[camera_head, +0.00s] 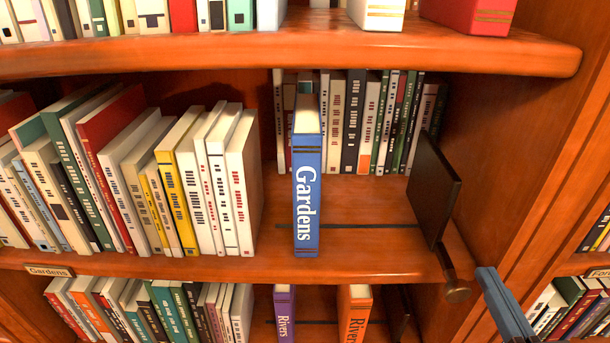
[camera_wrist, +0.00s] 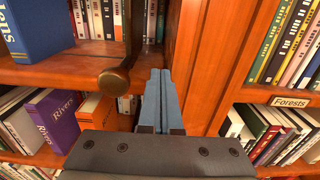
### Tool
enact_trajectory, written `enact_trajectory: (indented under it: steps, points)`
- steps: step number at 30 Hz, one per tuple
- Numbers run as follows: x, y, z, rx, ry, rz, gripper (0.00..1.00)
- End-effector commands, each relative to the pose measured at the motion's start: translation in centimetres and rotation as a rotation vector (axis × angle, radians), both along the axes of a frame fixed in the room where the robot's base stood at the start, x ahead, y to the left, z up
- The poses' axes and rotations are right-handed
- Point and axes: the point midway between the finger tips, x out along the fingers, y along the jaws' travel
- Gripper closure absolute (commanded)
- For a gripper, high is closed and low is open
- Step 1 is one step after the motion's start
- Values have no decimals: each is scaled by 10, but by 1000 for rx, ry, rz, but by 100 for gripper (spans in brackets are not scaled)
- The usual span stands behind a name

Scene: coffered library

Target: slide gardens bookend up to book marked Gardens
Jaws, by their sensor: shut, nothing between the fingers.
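The blue book marked Gardens (camera_head: 307,190) stands upright on the middle shelf; part of it shows at the upper left of the wrist view (camera_wrist: 35,30). The dark bookend plate (camera_head: 433,190) stands to its right, with a clear gap between them. A rod with a round brown knob (camera_head: 457,290) sticks out from the bookend past the shelf's front edge; the knob shows in the wrist view (camera_wrist: 113,82). My gripper (camera_wrist: 160,75) has its blue fingers shut and empty, to the right of the knob and apart from it. The finger ends also show in the head view (camera_head: 488,275).
A dark slot (camera_head: 350,227) runs along the shelf. White and yellow books (camera_head: 190,180) stand left of the Gardens book, and a row of books (camera_head: 352,120) stands behind. A wooden upright (camera_head: 515,170) closes the right side. Rivers books (camera_head: 284,315) stand below.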

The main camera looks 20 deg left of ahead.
Motion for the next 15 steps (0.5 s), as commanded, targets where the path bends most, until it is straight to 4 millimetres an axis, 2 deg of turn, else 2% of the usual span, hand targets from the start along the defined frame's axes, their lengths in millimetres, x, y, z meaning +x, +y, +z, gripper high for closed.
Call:
enact_trajectory:
  steps: [15]
  points:
    - [-1, 4, 0, 1, 0, 0, 100]
